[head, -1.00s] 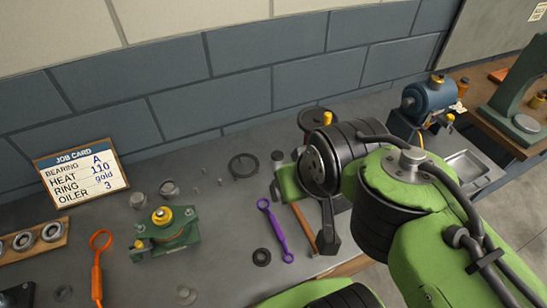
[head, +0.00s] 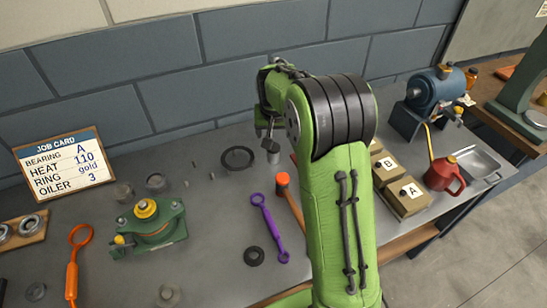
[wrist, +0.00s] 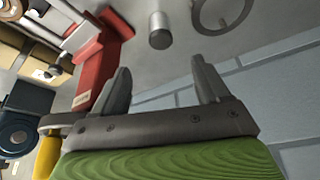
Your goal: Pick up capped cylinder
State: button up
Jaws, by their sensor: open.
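The capped cylinder (head: 272,151), a small grey cylinder with a darker end, stands on the grey bench below the end of my arm in the head view. In the wrist view the cylinder (wrist: 160,25) shows at the top, beyond the fingertips and apart from them. My gripper (wrist: 160,78) is open and empty, with its two grey fingers spread. In the head view my gripper (head: 265,126) is small and partly hidden by my own wrist.
A black ring (head: 238,159) lies left of the cylinder. A hammer (head: 284,182) and a purple wrench (head: 268,228) lie nearer. A red labelled object (wrist: 95,62) is left of my fingers in the wrist view. Boxes (head: 407,198) and a red can (head: 444,178) stand right.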

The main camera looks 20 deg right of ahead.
aim_at(274, 148)
jog(key=x, duration=1.1)
jog(key=shift+b, duration=0.35)
jog(key=x, duration=0.4)
jog(key=shift+w+f, duration=0.25)
jog(key=shift+w, duration=0.1)
jog(key=shift+s+r, duration=0.1)
jog(key=c, duration=1.1)
